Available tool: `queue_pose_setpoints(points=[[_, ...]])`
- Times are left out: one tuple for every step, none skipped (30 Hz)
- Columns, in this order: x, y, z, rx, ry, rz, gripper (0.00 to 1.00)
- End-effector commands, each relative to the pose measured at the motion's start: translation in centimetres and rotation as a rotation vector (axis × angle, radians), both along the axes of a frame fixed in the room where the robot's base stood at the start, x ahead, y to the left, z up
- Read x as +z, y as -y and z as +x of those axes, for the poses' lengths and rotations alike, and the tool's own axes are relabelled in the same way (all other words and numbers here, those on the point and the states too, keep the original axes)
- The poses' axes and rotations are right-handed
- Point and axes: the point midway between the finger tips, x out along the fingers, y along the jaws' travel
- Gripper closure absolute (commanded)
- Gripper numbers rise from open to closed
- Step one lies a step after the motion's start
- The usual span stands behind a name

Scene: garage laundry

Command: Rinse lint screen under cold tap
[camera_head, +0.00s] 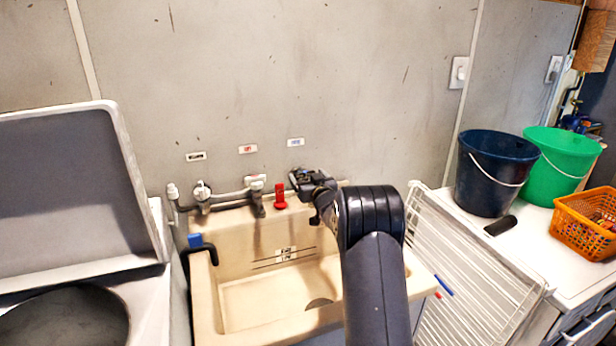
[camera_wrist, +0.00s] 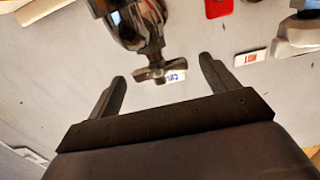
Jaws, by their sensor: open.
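My gripper (camera_head: 310,182) is at the wall behind the beige sink (camera_head: 236,322), below the label with blue lettering (camera_head: 295,142). In the wrist view my gripper (camera_wrist: 162,72) is open, with one finger on each side of a metal cross-shaped tap handle (camera_wrist: 155,73). No contact is clear. The blue-lettered label (camera_wrist: 176,77) shows partly behind the handle. This tap is mostly hidden by my arm in the head view. I cannot make out a lint screen in either view.
A metal tap with a spout (camera_head: 257,190) is further left. A raised lid (camera_head: 75,190) stands left of the sink. A white wire rack (camera_head: 470,265) is at the right. Beyond it are a dark blue bucket (camera_head: 490,175), a green bucket (camera_head: 560,160) and an orange basket (camera_head: 580,225).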

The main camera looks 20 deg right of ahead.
Motion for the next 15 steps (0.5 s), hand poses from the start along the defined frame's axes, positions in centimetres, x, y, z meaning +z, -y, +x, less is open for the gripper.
queue_pose_setpoints(points=[[-0.04,-0.02,0.17,0.0,-0.001,0.0,0.18],[-0.05,-0.01,0.24,0.0,-0.001,0.0,0.18],[-0.05,-0.01,0.3,0.0,-0.001,0.0,0.18],[-0.05,-0.01,0.32,0.0,-0.001,0.0,0.18],[-0.05,-0.01,0.34,0.0,-0.001,0.0,0.18],[-0.05,0.0,0.34,0.0,0.0,0.0,0.18],[-0.05,-0.01,0.34,0.0,0.0,0.0,0.18],[-0.05,0.0,0.33,0.0,0.0,0.0,0.18],[-0.05,0.0,0.32,0.0,0.0,0.0,0.18],[-0.05,0.0,0.32,0.0,0.0,0.0,0.18],[-0.05,0.0,0.32,0.0,0.0,0.0,0.19],[-0.05,0.0,0.31,0.0,0.0,0.0,0.22],[-0.04,0.0,0.31,0.0,0.0,0.0,0.25],[-0.04,0.0,0.31,0.0,0.0,0.0,0.27],[-0.04,0.0,0.31,0.0,0.0,0.0,0.3]])
